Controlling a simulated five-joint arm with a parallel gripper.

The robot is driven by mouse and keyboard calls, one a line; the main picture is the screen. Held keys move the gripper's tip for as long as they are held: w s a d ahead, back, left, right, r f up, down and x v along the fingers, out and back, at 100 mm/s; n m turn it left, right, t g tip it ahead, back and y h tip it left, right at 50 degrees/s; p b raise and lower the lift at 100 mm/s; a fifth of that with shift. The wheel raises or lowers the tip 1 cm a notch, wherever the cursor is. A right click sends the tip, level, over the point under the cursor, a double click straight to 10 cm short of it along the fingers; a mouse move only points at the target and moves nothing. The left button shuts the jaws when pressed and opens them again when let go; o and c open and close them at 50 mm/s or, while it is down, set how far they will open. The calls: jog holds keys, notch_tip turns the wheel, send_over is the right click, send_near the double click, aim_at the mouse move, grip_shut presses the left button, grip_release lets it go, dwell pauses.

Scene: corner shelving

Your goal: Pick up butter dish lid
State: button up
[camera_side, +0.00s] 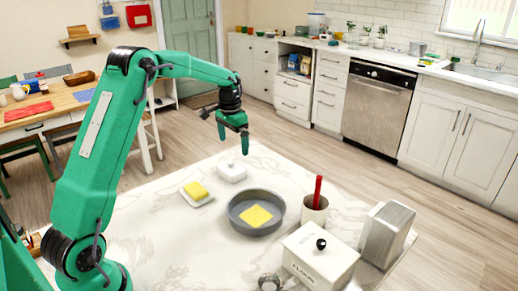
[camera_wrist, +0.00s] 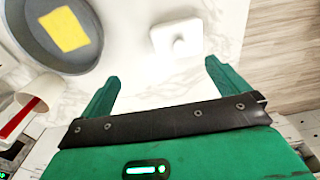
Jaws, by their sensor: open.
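The butter dish (camera_side: 206,200) with yellow butter (camera_side: 195,189) stands just left of the lid in the side view.
A grey round pan (camera_side: 236,217) holds a flat yellow square (camera_side: 256,216). A crock (camera_side: 313,214) with a red handle, a white lidded box (camera_side: 318,262) and a grey block-shaped object (camera_side: 386,236) stand on the right. The counter left of the butter dish is clear.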

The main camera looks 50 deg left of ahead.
send_over(231, 162)
jog(key=shift+g, duration=0.3)
notch_tip(231, 162, down, 5)
jog(key=shift+w+a+f, duration=0.1)
jog(key=shift+w+f, duration=0.05)
jog(key=shift+f, duration=1.35)
jog(key=shift+f, duration=2.55)
jog(key=c, duration=0.6)
jog(key=shift+c, duration=0.6)
jog(key=shift+r, duration=0.2)
